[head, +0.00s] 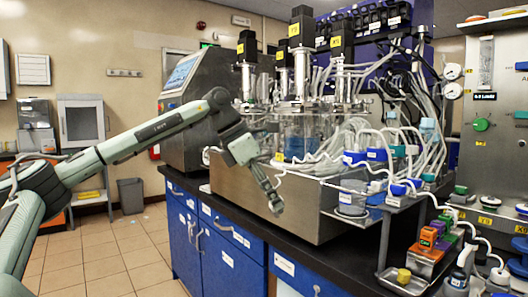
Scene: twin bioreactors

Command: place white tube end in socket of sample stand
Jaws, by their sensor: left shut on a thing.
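My left gripper (274,205) points down in front of the steel housing of the bioreactors, above the bench's front edge. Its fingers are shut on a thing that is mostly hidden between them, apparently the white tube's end. A thin white tube (318,180) runs from beside the gripper to the right, towards a small stand (392,200) with blue-capped vessels. Which part is the sample stand's socket I cannot tell. The gripper is left of the stand and apart from it. My right gripper is not in view.
The glass bioreactor (300,138) and many looping tubes (430,130) crowd the area behind. The black benchtop (335,262) is clear in front of the housing.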

